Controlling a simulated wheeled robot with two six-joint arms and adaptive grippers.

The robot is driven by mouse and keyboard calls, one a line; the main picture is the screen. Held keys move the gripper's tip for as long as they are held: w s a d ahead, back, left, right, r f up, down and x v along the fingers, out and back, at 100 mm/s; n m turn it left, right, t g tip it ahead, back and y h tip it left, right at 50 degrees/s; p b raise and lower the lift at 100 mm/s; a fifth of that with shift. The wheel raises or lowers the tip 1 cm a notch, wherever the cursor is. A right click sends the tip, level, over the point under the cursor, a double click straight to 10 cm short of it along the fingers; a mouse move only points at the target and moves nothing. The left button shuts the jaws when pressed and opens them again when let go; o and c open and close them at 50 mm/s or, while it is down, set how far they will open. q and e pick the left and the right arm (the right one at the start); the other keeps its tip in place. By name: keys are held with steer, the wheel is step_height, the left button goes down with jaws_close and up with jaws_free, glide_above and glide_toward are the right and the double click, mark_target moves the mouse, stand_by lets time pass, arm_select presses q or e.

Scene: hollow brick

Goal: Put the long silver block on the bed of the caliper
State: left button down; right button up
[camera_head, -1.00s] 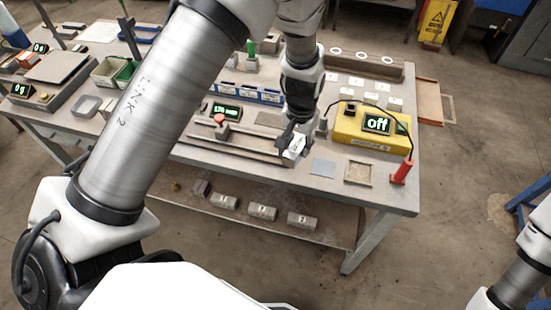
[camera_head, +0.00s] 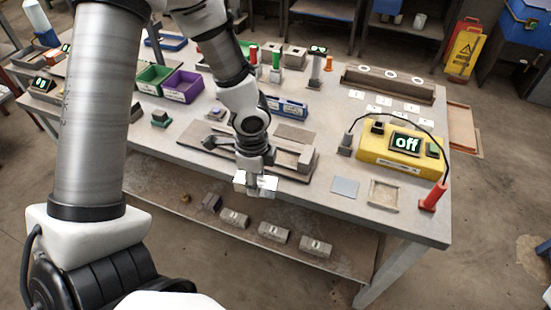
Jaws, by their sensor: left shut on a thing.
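My left gripper (camera_head: 255,182) points down and is shut on a bright silver-white block (camera_head: 241,182), which sticks out on both sides of the fingers. The fingers hide its middle. The block appears in front of the caliper (camera_head: 205,151), near the table's front edge; its height above the table is hard to tell. The caliper is a long grey device with a bed and an upright jaw (camera_head: 305,158) at its right end. My left wrist hides part of the bed and the caliper's display. My right gripper is out of view.
Several grey blocks (camera_head: 273,232) sit on the lower shelf.

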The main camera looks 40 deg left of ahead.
arm_select(q)
steer(key=shift+s+a+f+m+b, duration=0.1)
steer(key=shift+s+a+m+b, duration=0.2)
steer(key=shift+s+m+b, duration=0.2)
steer(key=shift+s+a+m+b, duration=0.3)
steer(key=shift+s+m+b, duration=0.1)
steer(key=shift+s+b, duration=0.15)
steer(key=shift+r+b, duration=0.3)
steer(key=shift+b, duration=0.1)
steer(key=shift+w+d+r, duration=0.15)
steer(key=shift+w+r, duration=0.2)
steer(key=shift+r, duration=0.05)
steer(key=w+p, duration=0.2)
steer(key=w, duration=0.3)
steer(key=p, duration=0.3)
glide_above(279, 156)
steer(key=shift+s+d+f, duration=0.1)
steer(key=shift+s+f, duration=0.15)
steer(key=shift+f, duration=0.3)
steer(key=shift+w+f, duration=0.2)
step_height(279, 156, down, 3)
steer(key=shift+f+p, duration=0.1)
steer(key=shift+p, duration=0.5)
steer(key=shift+f, duration=0.1)
